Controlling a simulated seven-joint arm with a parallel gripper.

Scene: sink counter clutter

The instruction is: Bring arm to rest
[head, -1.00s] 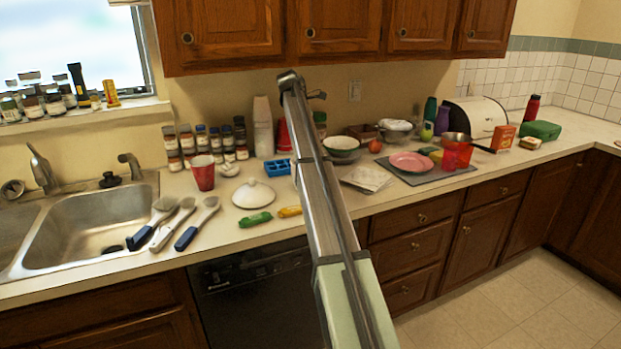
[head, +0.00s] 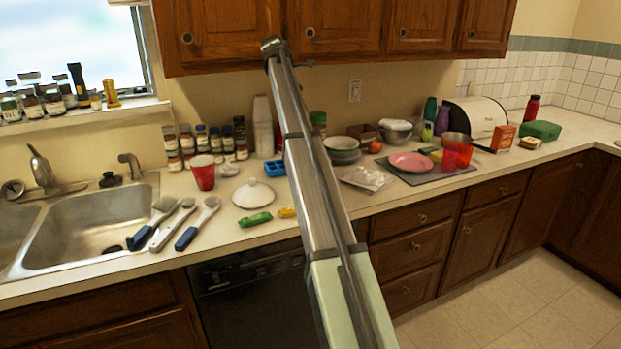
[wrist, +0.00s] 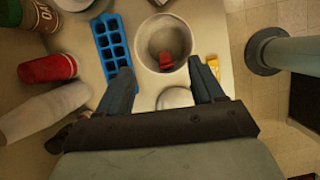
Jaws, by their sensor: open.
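My arm (head: 315,185) stretches up across the middle of the head view, its far end raised in front of the wall cabinets. In the wrist view my gripper (wrist: 160,67) is open, its two dark fingers spread with nothing held between them. Below the fingers there is a pale round bowl (wrist: 165,42) with a red thing in it. A blue compartment tray (wrist: 110,42) lies to its left. The fingers are hard to make out in the head view.
The counter holds a red cup (head: 203,172), a white lid (head: 254,194), several brushes (head: 187,222) by the sink (head: 95,222), a pink plate (head: 410,162) and a red bottle (head: 531,108). Wooden cabinets (head: 340,27) hang above the counter. The floor (head: 500,295) at front right is clear.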

